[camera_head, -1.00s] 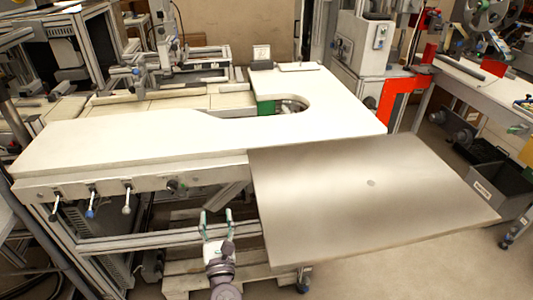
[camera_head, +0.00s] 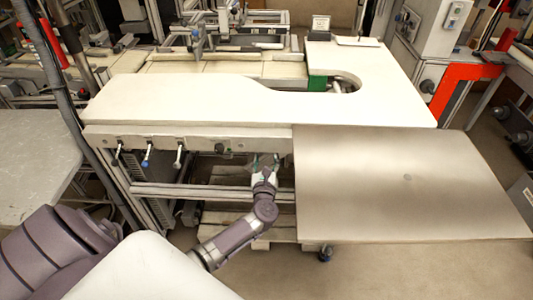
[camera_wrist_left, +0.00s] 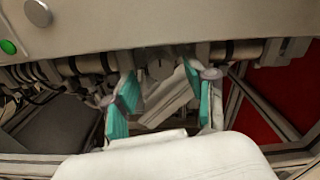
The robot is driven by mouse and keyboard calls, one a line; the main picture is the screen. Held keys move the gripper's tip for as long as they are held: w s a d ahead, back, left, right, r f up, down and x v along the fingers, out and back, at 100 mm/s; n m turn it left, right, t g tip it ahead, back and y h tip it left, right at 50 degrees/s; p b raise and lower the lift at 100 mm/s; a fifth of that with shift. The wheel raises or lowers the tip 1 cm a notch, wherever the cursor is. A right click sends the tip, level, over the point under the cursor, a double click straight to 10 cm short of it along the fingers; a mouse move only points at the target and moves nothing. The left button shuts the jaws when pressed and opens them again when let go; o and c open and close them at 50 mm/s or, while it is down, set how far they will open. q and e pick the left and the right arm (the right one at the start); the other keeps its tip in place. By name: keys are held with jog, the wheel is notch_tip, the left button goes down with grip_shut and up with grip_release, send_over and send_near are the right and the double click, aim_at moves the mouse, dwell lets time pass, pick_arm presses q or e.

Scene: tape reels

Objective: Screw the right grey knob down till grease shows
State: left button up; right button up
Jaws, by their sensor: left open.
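My left gripper (camera_head: 264,163) is just under the front beam of the white table, right of the row of front controls. In the left wrist view the gripper (camera_wrist_left: 160,84) is open, its two teal-padded fingers apart. A grey rounded part (camera_wrist_left: 160,68) shows between and behind the fingers, under the beam; I cannot tell if it is the right grey knob. A round grey knob (camera_wrist_left: 38,12) sits on the beam face at the upper left, beside a green button (camera_wrist_left: 8,47). No grease can be made out. My right gripper is not in view.
The white table's front beam (camera_head: 190,136) carries several levers, such as a white-ended one (camera_head: 179,158). A bare metal plate (camera_head: 400,190) extends right of the gripper. Frame bars (camera_head: 205,192) run below it. In the wrist view, rods and cylinders crowd the space under the beam.

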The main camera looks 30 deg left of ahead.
pick_arm(q)
jog(key=shift+x, duration=1.05)
grip_shut()
